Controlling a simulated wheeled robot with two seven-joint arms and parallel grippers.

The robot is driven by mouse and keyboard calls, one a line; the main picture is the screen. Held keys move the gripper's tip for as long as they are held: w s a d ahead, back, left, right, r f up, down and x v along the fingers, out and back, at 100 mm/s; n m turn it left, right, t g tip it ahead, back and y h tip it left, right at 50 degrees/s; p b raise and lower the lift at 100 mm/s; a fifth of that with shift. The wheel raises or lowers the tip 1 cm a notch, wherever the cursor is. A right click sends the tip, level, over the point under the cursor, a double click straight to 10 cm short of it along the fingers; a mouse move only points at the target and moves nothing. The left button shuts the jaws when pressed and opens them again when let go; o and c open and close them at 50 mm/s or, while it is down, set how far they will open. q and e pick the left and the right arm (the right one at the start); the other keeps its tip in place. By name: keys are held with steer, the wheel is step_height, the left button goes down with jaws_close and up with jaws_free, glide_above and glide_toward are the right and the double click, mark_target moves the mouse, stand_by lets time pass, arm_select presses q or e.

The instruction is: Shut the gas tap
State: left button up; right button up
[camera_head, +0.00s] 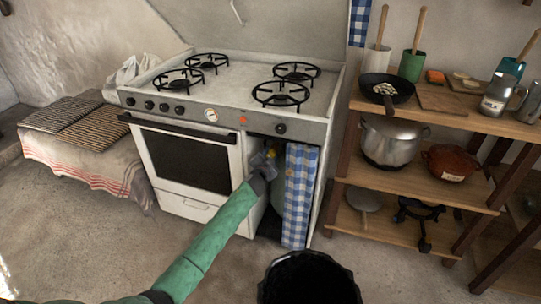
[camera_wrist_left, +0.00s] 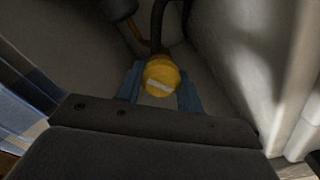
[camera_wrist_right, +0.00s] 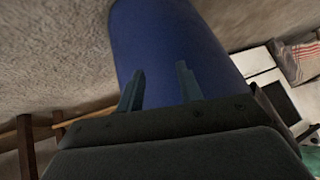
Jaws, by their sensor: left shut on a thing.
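The gas tap is a round yellow knob (camera_wrist_left: 161,76) with a pale bar across its face, lying slightly slanted in the left wrist view. A dark hose rises behind it. My left gripper (camera_wrist_left: 159,92) has its blue fingers on either side of the knob and is shut on it. In the head view the left gripper (camera_head: 266,160) reaches into the open compartment at the stove's right, where a pale gas bottle (camera_head: 278,192) is partly hidden by my arm and a curtain. My right gripper (camera_wrist_right: 160,85) is open and empty.
A blue checked curtain (camera_head: 299,195) hangs at the compartment's right side. The stove (camera_head: 190,160) with its oven door stands left of the opening. A wooden shelf (camera_head: 420,190) with pots is to the right. A black round bin-like thing (camera_head: 310,280) is at the bottom.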

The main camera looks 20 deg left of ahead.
arm_select(q)
steer(key=m, duration=0.3)
steer(key=shift+f+m, duration=0.1)
steer(key=shift+m, duration=0.3)
steer(key=shift+d+m, duration=0.1)
steer(key=shift+m, duration=1.6)
steer(key=shift+f, duration=0.1)
steer(key=o, duration=1)
steer(key=shift+s+p, duration=0.15)
steer(key=shift+p, duration=0.15)
steer(key=s, duration=0.7)
steer(key=shift+s, duration=0.3)
